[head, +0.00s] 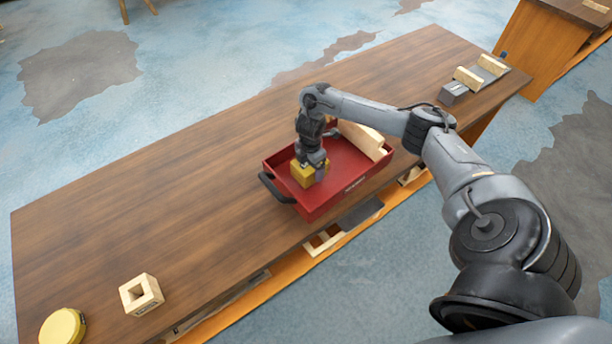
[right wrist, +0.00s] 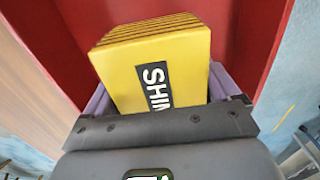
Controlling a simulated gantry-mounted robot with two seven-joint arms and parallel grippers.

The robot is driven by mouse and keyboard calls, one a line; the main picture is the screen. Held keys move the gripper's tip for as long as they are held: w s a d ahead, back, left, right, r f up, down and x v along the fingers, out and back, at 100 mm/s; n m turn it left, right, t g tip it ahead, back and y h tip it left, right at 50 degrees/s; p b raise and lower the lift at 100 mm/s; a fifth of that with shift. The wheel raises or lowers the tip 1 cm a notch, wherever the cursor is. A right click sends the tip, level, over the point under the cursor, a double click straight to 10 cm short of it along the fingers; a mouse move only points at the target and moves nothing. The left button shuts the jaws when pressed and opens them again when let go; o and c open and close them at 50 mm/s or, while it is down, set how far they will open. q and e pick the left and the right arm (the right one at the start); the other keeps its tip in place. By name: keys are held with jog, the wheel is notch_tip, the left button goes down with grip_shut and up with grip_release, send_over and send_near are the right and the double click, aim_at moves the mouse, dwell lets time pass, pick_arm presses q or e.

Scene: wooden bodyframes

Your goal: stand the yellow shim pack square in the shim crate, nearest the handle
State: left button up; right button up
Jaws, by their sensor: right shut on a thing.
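The yellow shim pack (head: 303,173) is in the red shim crate (head: 335,192), towards the end with the black handle (head: 272,188). My right gripper (head: 312,168) reaches down into the crate and is shut on the pack. In the right wrist view the pack (right wrist: 155,70) sits between the purple fingers and its black SHIM label faces the camera. It looks slightly turned against the crate wall (right wrist: 55,50) there. I cannot tell whether its base touches the crate floor. My left gripper is not in view.
A pale wooden block (head: 365,140) lies at the crate's far end. A wooden block with a square hole (head: 141,294) and a yellow round thing (head: 63,328) are at the table's near left. A grey fixture with wooden blocks (head: 481,75) is at the far right.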

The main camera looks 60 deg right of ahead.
jog(key=shift+w+a+f, duration=0.4)
jog(key=shift+a, duration=0.15)
jog(key=shift+f, duration=0.2)
jog(key=shift+f+b, duration=1.25)
jog(key=shift+f, duration=0.65)
jog(key=shift+r, duration=0.1)
jog(key=o, duration=1)
